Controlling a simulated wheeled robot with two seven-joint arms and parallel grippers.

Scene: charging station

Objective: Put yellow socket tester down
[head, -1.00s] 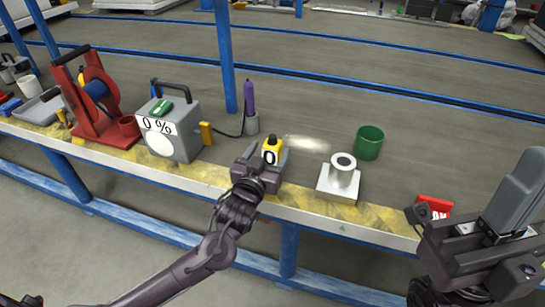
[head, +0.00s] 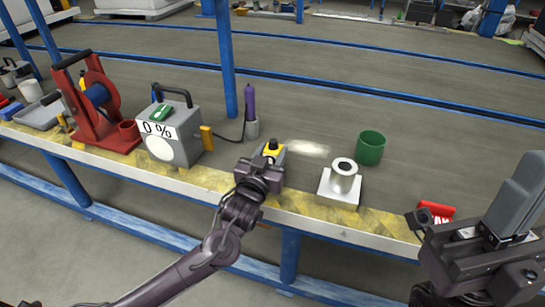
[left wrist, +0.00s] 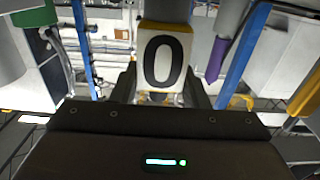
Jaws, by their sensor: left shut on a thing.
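The yellow socket tester (head: 272,148) has a black top and is held over the bench near its front edge, right of the grey charger box. My left gripper (head: 270,158) is shut on it and hides its lower part in the head view. In the left wrist view the tester's white face with a black "0" (left wrist: 163,60) sits between the fingers. I cannot tell whether its base touches the bench. My right gripper (head: 500,225) is at the lower right, away from the tester; its fingertips are not clear.
The grey charger box (head: 180,138) marked "0 %", a purple-handled tool in a grey holder (head: 252,130), a silver cylinder on a square base (head: 341,185), a green cup (head: 370,148) and a red item (head: 436,210) stand around. A blue post (head: 227,60) rises behind. Bench between holder and cup is bare.

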